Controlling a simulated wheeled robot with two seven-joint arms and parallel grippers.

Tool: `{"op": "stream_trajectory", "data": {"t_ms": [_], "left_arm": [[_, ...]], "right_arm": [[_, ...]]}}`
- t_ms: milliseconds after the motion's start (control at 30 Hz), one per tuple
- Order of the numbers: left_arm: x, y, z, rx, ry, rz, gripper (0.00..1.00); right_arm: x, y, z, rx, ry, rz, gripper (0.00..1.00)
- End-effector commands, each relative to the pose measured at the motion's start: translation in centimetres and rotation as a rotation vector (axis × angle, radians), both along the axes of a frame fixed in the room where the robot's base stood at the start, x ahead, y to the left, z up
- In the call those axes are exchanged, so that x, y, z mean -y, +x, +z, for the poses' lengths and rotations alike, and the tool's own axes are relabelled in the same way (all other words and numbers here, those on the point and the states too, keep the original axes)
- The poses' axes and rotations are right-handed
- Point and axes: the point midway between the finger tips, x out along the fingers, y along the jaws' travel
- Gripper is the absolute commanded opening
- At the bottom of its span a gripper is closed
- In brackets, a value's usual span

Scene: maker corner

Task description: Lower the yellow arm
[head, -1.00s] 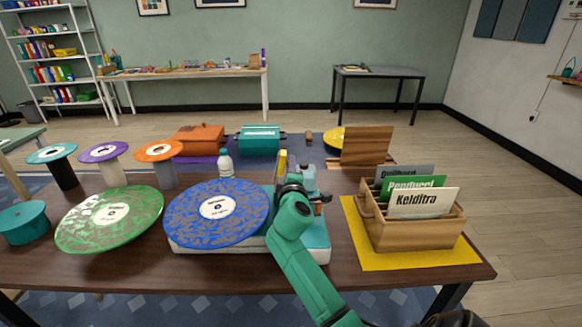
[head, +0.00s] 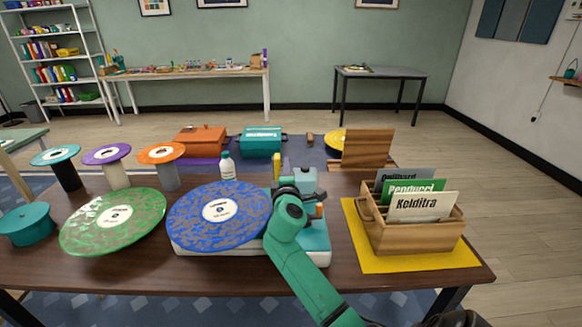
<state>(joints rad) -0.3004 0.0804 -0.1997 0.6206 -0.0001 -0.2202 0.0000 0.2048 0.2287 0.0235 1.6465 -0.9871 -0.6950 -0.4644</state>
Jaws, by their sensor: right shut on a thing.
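The record player (head: 316,243) stands on the brown table with a teal and white body. A blue speckled record (head: 190,224) lies on it. The yellow arm (head: 276,162) shows as a short upright piece just behind my right gripper. My right gripper (head: 286,183) is shut on the yellow arm at the back of the player, right of the record. My green arm and wrist hide the jaws and most of the yellow arm, so its exact tilt cannot be told. My left gripper is out of view.
A wooden crate of record sleeves (head: 412,238) stands on a yellow mat (head: 365,262) at right. A white bottle (head: 227,166) stands behind the blue record. A green record (head: 88,232) and several record stands are at left.

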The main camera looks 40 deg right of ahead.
Motion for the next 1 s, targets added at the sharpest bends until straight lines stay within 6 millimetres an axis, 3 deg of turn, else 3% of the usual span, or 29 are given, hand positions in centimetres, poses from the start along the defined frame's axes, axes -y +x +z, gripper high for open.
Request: {"op": "stream_trajectory", "data": {"t_ms": [467, 1000], "left_arm": [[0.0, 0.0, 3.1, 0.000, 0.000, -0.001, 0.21], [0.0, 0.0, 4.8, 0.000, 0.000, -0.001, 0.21]], "right_arm": [[-3.3, 2.5, 0.1, -0.271, -0.347, 0.002, 0.00], [-6.7, 5.0, -2.1, -0.581, -0.757, 0.002, 0.00]]}}
